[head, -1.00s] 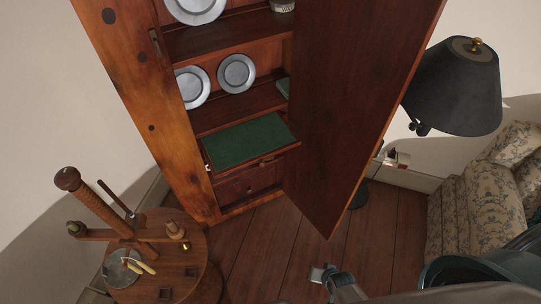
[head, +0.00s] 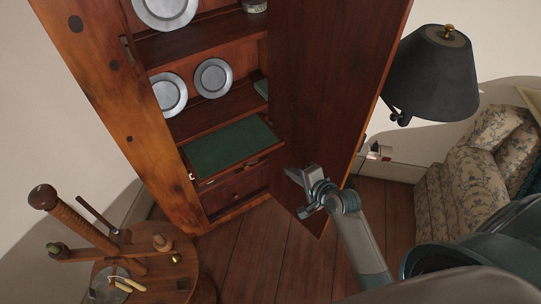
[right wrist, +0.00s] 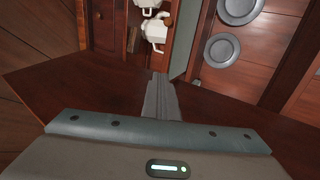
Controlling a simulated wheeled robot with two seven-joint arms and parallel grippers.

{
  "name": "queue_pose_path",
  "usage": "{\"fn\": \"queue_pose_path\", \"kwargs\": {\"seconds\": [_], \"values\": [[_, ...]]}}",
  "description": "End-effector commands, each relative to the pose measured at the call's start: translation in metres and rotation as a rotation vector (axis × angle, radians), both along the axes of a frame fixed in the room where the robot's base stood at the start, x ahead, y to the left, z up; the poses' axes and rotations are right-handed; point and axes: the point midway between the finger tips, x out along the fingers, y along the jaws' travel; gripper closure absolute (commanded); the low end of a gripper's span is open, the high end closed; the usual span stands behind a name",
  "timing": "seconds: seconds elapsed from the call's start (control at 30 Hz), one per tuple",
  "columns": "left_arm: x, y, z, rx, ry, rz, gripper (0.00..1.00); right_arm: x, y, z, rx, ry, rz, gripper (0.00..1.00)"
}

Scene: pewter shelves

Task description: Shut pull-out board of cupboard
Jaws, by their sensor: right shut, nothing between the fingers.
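The cupboard (head: 160,130) stands open, with its door (head: 325,90) swung out to the right. The pull-out board (head: 232,143), with a green top, juts out below the plate shelves and above a drawer. In the right wrist view a grey-green strip (right wrist: 193,45) between shelves appears to be this board. My right gripper (head: 296,174) is shut and empty, right of the board's front edge and in front of the door's inner face; it looks apart from the board. Its closed fingers show in the right wrist view (right wrist: 160,88). My left gripper is out of view.
Pewter plates (head: 213,78) stand on the shelves. White teapots (right wrist: 154,30) show in the wrist view. A round wooden stand (head: 140,262) with tools is at lower left. A black lamp (head: 432,75) and flowered sofa (head: 455,180) are at right. The floor before the cupboard is clear.

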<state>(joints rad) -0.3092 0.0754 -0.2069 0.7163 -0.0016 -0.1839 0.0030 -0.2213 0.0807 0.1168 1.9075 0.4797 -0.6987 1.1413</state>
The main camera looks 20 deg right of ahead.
Motion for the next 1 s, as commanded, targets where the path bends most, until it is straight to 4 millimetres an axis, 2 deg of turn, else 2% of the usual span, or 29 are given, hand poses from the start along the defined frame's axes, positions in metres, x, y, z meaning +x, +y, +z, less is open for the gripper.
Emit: {"fn": "queue_pose_path", "kwargs": {"seconds": [0.27, 0.47, 1.0], "values": [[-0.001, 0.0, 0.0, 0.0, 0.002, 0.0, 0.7, 0.002, 0.001, -0.002, -0.002, 0.001, 0.001, 1.0], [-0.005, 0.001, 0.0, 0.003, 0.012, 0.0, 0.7, 0.015, 0.003, -0.009, -0.002, 0.001, 0.001, 1.0], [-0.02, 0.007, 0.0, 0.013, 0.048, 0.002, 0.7, 0.084, 0.016, -0.05, -0.004, 0.001, 0.002, 1.0]]}}
